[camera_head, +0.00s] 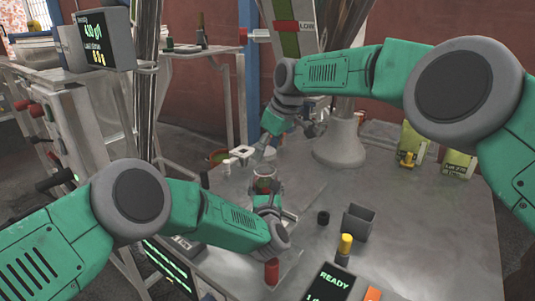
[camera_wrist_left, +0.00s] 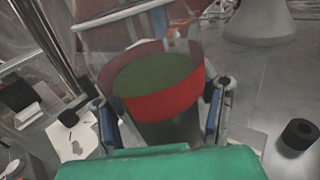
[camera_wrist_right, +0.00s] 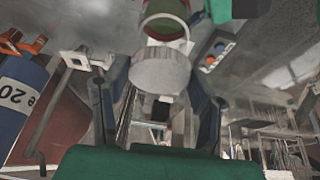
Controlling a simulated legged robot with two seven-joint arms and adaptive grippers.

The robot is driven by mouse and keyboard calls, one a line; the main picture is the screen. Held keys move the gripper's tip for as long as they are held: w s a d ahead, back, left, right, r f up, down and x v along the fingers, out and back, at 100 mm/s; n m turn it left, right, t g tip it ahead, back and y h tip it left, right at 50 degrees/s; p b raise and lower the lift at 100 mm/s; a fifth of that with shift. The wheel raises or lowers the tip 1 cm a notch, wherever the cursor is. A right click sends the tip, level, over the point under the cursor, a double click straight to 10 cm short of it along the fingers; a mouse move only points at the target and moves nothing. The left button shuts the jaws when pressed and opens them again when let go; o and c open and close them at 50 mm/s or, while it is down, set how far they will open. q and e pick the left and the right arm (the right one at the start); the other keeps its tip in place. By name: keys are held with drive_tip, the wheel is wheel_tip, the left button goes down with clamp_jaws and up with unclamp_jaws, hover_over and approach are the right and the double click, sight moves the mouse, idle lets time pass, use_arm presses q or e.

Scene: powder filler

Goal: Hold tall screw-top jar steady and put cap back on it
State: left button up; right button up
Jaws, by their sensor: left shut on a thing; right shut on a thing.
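The clear jar (camera_head: 264,172), with green powder and a red band, stands over the table in the head view. My left gripper (camera_head: 265,190) is shut around it; the left wrist view shows the jar (camera_wrist_left: 155,90) between both fingers. My right gripper (camera_head: 260,153) is above the jar, pointing down. In the right wrist view it is shut on a pale grey round cap (camera_wrist_right: 160,74). The jar's red and green parts (camera_wrist_right: 167,20) show just beyond the cap. I cannot tell whether cap and jar touch. The cap is not clear in the head view.
A dark open box (camera_head: 358,221), a black ring (camera_head: 323,217) and a yellow-topped item (camera_head: 345,243) stand right of the jar. Two pouches (camera_head: 458,163) are at the back right. A READY display (camera_head: 330,284) is in front. The table's right side is largely clear.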

sight(264, 166)
use_arm(q)
drive_tip(key=shift+a, duration=0.15)
use_arm(e)
drive_tip(key=shift+a+f, duration=0.25)
drive_tip(key=shift+f, duration=0.25)
drive_tip(key=shift+d+f, duration=0.15)
drive_tip(key=shift+f, duration=0.75)
drive_tip(key=shift+f, duration=0.6)
use_arm(q)
clamp_jaws()
use_arm(e)
drive_tip(key=shift+s+m+t+h, duration=0.15)
drive_tip(key=shift+m+t+h, duration=0.15)
drive_tip(key=shift+m, duration=0.7)
drive_tip(key=m, duration=0.1)
drive_tip(key=m+h, duration=0.1)
drive_tip(key=m, duration=0.2)
drive_tip(key=shift+a+m+t, duration=0.3)
drive_tip(key=shift+m+t, duration=0.1)
drive_tip(key=o, duration=0.8)
